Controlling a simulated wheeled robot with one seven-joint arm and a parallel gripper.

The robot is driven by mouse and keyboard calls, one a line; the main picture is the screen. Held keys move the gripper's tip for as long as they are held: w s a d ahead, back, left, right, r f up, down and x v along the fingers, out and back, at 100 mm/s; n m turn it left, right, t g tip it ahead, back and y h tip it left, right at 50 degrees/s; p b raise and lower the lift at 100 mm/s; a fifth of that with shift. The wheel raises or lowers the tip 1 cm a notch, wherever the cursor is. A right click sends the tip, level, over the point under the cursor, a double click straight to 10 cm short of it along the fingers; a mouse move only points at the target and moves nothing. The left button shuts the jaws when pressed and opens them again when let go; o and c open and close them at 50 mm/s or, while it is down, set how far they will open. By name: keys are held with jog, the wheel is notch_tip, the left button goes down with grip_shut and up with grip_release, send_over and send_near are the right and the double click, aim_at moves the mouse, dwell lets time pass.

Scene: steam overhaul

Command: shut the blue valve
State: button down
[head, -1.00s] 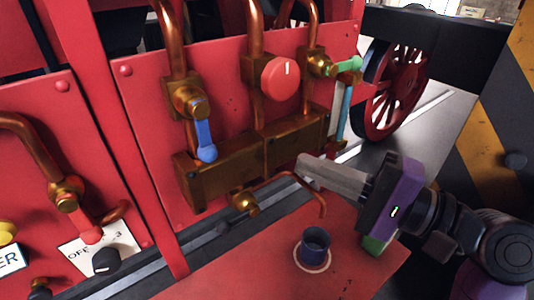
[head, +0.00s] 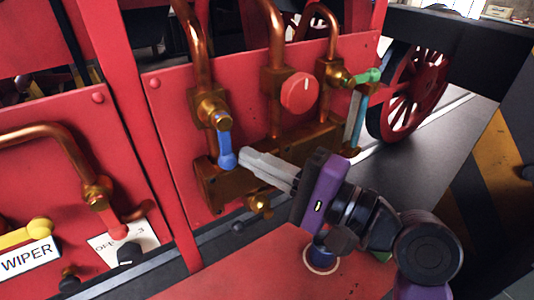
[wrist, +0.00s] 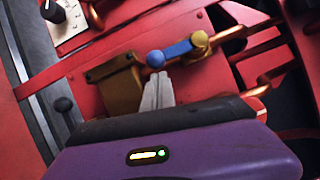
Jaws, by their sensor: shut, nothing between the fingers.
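The blue valve lever (head: 226,148) hangs down from its brass body (head: 211,108) on the red panel, with a round blue knob at its lower end. My gripper (head: 244,156) is shut and empty, its fingertips just right of the blue knob in the head view. In the wrist view the blue lever (wrist: 176,50) lies right beyond the fingertips (wrist: 160,80), with the knob close to them. I cannot tell whether they touch.
A red round knob (head: 299,93) and a green-handled valve (head: 367,76) are to the right on the panel. A red lever (head: 108,217) and a yellow lever (head: 28,233) are at the left.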

dwell(0.4)
jog(key=shift+s+a+f+m, duration=0.1)
jog(key=shift+s+a+m, duration=0.1)
jog(key=shift+m, duration=0.2)
